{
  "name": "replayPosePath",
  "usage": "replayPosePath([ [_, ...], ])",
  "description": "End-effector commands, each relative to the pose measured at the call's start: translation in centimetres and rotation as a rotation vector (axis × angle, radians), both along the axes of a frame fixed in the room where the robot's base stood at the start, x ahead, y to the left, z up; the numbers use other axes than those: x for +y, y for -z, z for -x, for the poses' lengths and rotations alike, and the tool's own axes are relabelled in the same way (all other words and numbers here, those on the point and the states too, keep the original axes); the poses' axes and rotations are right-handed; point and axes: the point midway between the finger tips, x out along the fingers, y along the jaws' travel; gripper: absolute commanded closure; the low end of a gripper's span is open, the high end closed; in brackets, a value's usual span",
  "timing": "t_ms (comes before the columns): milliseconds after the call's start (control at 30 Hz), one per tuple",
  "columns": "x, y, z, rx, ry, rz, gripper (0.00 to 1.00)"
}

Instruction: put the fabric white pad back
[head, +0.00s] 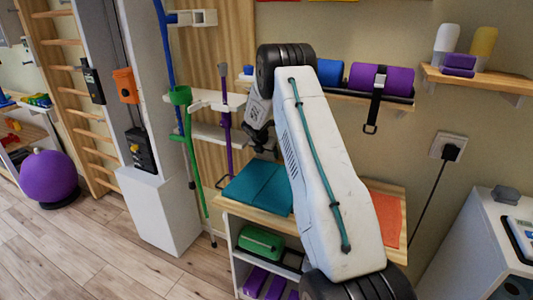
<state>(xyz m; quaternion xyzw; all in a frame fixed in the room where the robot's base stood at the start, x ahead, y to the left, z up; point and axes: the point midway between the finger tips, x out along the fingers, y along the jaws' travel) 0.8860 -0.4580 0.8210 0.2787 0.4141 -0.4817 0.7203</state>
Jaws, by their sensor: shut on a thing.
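My gripper (260,138) is dark and hangs at the end of my white arm, above the left back part of a wooden-topped unit. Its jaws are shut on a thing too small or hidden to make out. I cannot clearly pick out a fabric white pad. A folded teal mat (258,187) lies on the wooden top, below the gripper and apart from it. An orange-red flat piece (385,217) lies on the same top, to the right of my arm. My arm hides the middle of the top.
A white rack (207,133) with green and purple walking aids stands left of the gripper. A wall shelf with blue and purple (382,79) rolls is behind my arm. A green case (262,243) sits below the wooden top.

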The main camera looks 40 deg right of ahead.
Motion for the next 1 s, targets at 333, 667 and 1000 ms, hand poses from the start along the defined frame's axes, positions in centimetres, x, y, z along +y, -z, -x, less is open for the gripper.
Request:
replayPosePath([
  [333, 0.0, 0.3, 0.0, 0.000, 0.000, 0.000, 0.02],
  [667, 0.1, -0.4, 0.0, -0.002, 0.000, 0.000, 0.02],
  [1000, 3.2, -6.1, 1.3, -0.003, 0.000, 0.001, 0.02],
])
